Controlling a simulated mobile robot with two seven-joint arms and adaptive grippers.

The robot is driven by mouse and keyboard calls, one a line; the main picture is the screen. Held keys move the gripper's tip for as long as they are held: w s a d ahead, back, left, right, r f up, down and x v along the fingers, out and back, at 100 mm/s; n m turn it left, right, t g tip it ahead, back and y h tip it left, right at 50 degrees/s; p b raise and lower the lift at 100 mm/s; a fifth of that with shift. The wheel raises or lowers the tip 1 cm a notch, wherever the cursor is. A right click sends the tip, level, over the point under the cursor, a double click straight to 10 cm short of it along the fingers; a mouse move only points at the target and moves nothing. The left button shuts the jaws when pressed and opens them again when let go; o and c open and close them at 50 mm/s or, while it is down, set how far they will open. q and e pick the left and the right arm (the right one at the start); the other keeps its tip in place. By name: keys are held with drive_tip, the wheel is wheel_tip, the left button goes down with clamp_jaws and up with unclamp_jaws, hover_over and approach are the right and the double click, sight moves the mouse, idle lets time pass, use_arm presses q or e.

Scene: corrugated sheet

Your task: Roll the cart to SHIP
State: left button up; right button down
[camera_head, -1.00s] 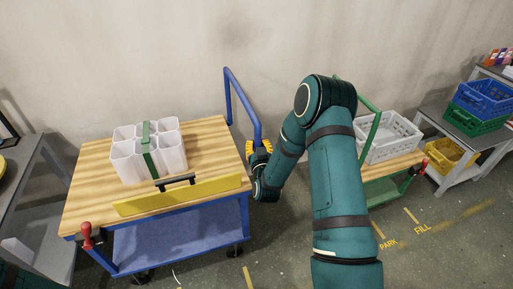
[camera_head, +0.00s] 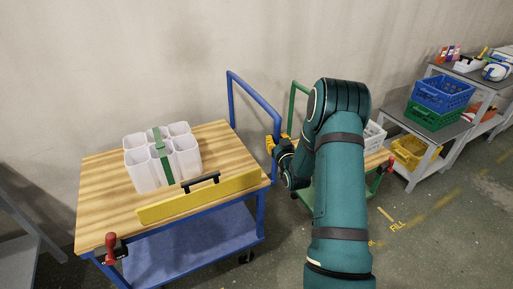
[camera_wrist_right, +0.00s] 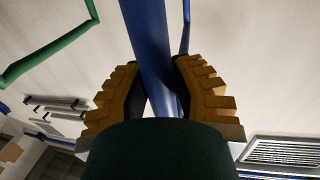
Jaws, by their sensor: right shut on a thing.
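The blue cart (camera_head: 205,213) has a wooden top and a blue lower shelf, and stands left of centre in the head view. Its blue push handle (camera_head: 254,91) rises at its right end. My right gripper (camera_head: 276,143) is shut on this handle; the wrist view shows its yellow fingers on both sides of the blue tube (camera_wrist_right: 152,55). A white caddy (camera_head: 160,160) with a green strap sits on the cart top. A yellow board (camera_head: 200,198) with a black grip is along the cart's front edge. No SHIP marking is visible. My left gripper is not in view.
A green cart (camera_head: 325,193) with a white basket (camera_head: 372,137) stands behind my right arm. Grey shelving with blue (camera_head: 441,92), green and yellow crates is at the right. Floor markings (camera_head: 392,221) show near the green cart. A grey table (camera_head: 17,240) is at the left.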

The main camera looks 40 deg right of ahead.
drive_tip(key=s+d, duration=0.1)
drive_tip(key=d, duration=0.6)
drive_tip(key=shift+s, duration=0.35)
drive_tip(key=shift+r, duration=0.1)
drive_tip(key=c, duration=0.7)
unclamp_jaws()
drive_tip(key=shift+d, duration=0.15)
drive_tip(key=shift+c, duration=0.2)
drive_tip(key=v, duration=1.2)
